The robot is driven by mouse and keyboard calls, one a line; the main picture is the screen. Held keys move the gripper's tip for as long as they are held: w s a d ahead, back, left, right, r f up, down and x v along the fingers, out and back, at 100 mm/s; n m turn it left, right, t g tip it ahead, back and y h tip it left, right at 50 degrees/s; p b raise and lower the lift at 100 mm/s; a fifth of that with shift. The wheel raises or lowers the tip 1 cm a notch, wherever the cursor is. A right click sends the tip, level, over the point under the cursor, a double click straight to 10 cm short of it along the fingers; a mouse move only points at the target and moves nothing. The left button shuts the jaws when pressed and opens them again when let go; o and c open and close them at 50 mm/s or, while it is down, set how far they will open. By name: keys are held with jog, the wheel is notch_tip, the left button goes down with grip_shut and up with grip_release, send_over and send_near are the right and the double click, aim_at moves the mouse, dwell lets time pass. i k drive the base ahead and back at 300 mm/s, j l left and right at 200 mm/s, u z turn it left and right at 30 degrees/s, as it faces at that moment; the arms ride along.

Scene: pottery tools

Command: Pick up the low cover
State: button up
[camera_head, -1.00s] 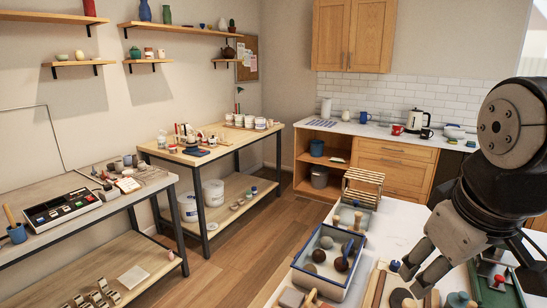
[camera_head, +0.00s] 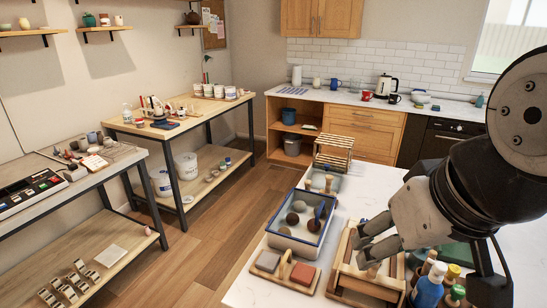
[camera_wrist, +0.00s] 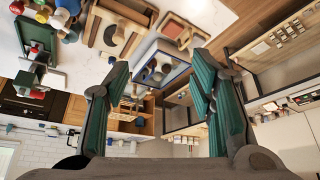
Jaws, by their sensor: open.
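My gripper (camera_head: 365,243) is open above the white table at the right, near a wooden frame-like box (camera_head: 338,272). In the wrist view its two teal-padded fingers (camera_wrist: 160,62) stand apart with nothing held between them. I cannot tell which object is the low cover; none in view is clearly recognisable as one. My arm and gripper hide part of the table and some of the things on it.
A blue-rimmed tray (camera_head: 292,247) with several round items stands left of the gripper. A wooden carrier (camera_head: 273,281) with grey and reddish blocks sits in front. Bottles (camera_head: 427,290) stand at the right. A slatted rack (camera_head: 333,152) is farther back. The floor aisle at left is clear.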

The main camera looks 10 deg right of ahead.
aim_at(317, 173)
jog(key=u, duration=0.35)
jog(key=i+j+u, duration=0.2)
jog(key=i+u, duration=1.05)
jog(key=i, duration=0.9)
jog(key=i+z, duration=0.5)
jog(key=z, duration=0.25)
jog(key=i+j+z, duration=0.15)
jog(key=z, duration=0.2)
jog(key=i+l+z, duration=0.15)
jog(key=i+z, duration=0.45)
jog(key=z, duration=0.25)
jog(key=i+z, duration=0.4)
jog(key=i+l+u, duration=0.1)
jog(key=i, duration=1.15)
jog(key=i+z, duration=0.15)
jog(key=z, duration=0.35)
jog(key=i+j+z, duration=0.1)
jog(key=z, duration=0.35)
jog(key=i+j+z, duration=0.1)
jog(key=z, duration=2.25)
jog(key=j, duration=0.1)
